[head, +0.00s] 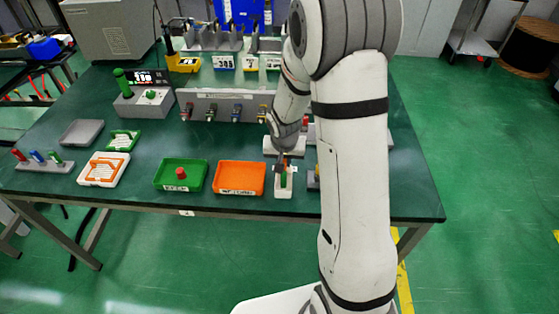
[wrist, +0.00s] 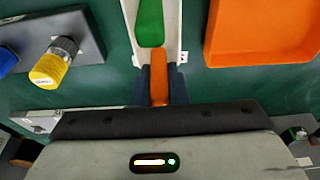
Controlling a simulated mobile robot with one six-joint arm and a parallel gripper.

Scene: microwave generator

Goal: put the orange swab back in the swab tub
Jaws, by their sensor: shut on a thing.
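The orange swab (wrist: 160,78) is between the dark fingers of my gripper (wrist: 160,88) in the wrist view. My gripper is shut on it. The white swab tub (wrist: 173,45) is just beyond the fingertips, with a green swab (wrist: 149,22) lying in view inside it. The orange swab's end is close to the tub's near edge; I cannot tell whether it is inside or above. In the head view my gripper (head: 283,163) is over the tub (head: 284,192), and a green swab (head: 283,180) shows there. The orange swab is hard to make out in the head view.
An orange tray (head: 240,178) stands just left of the tub, and a green tray (head: 181,175) with a red piece is further left. A grey block with a yellow knob (wrist: 52,66) is close by in the wrist view. My arm hides the table's right part.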

